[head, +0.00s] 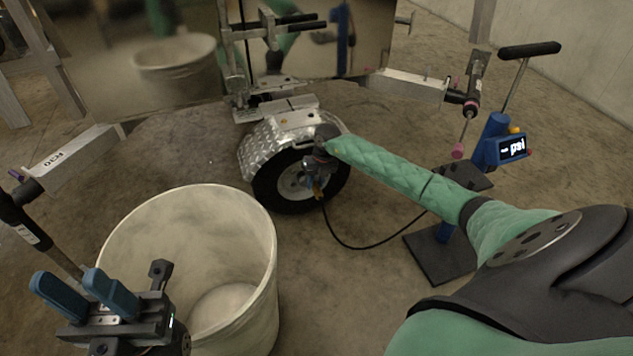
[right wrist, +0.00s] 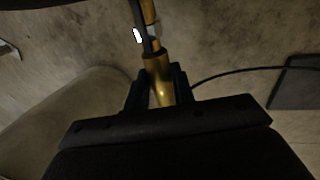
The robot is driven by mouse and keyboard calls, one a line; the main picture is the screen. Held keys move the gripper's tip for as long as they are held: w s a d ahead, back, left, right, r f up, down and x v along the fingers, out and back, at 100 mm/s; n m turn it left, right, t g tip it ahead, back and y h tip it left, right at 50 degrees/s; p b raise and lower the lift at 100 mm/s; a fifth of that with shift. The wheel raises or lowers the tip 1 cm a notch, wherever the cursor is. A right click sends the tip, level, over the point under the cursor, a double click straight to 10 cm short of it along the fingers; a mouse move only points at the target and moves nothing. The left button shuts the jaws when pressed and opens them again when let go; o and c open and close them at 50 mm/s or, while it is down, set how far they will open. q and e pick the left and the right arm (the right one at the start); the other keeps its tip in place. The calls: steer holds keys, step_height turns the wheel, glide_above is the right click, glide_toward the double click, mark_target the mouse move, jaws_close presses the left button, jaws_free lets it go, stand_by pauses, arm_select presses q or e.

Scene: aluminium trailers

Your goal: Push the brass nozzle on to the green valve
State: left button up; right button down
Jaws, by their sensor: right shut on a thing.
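The brass nozzle (right wrist: 159,78) is clamped between the dark fingers of my right gripper (right wrist: 160,88) in the right wrist view. Its shaft points away from the gripper, toward the top of that view. In the head view my right gripper (head: 318,178) is in front of the trailer wheel (head: 297,182), low by its hub, and a little of the brass nozzle (head: 317,191) shows there. I cannot make out the green valve in either view. My left gripper (head: 72,282) is open and empty at the lower left, with its blue fingers apart.
A large white bucket (head: 115,245) stands beside my left gripper. A blue pump (head: 487,140) with a psi display stands at the right on a dark base plate (head: 440,262). A black hose (head: 360,247) loops over the floor from the nozzle to the pump. A silver fender (head: 262,138) covers the wheel.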

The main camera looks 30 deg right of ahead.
steer(key=shift+w+d+r, duration=0.4)
steer(key=shift+w+r, duration=0.15)
steer(key=shift+s+a+f+p, duration=0.15)
steer(key=shift+s+a+p, duration=0.05)
steer(key=shift+p, duration=0.35)
steer(key=shift+s+a+f, duration=0.2)
steer(key=shift+f, duration=0.05)
steer(key=shift+s+f, duration=0.25)
steer(key=shift+p, duration=0.7)
stand_by(0.8)
steer(key=shift+w, duration=0.15)
steer(key=shift+w+d+r, duration=0.15)
steer(key=shift+w+r, duration=0.05)
steer(key=shift+r, duration=0.05)
